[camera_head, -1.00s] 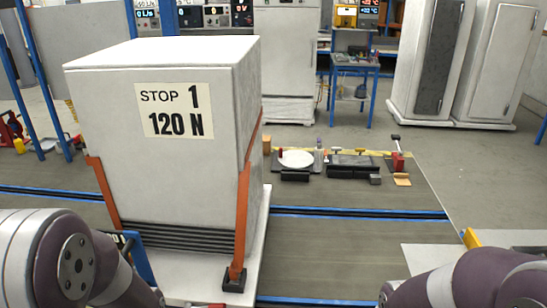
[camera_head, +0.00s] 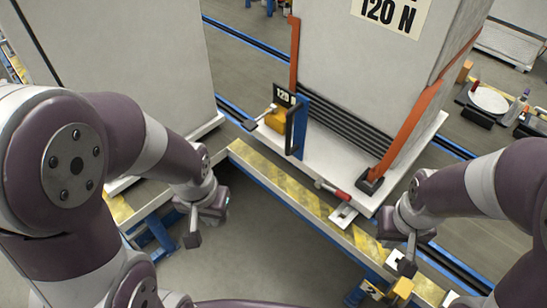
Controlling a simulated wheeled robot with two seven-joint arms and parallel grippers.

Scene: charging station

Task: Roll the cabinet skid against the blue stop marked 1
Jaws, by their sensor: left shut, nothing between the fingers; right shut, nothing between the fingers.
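The white cabinet (camera_head: 375,60) stands upright on its white skid (camera_head: 318,158), held by orange straps (camera_head: 415,115). Its label is cut by the top edge; "120 N" shows. My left gripper (camera_head: 193,239) is shut and empty, left of the handle and apart from the skid. My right gripper (camera_head: 407,266) is shut and empty, over the near striped edge, right of the skid's front corner. I cannot make out a blue stop marked 1.
A yellow-black striped ledge (camera_head: 290,193) runs along the skid's near side. A red-handled lever (camera_head: 335,190) lies by it. Another pale cabinet (camera_head: 120,60) stands at left. A round white plate (camera_head: 488,99) and small items are at right. Blue rails run along the floor.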

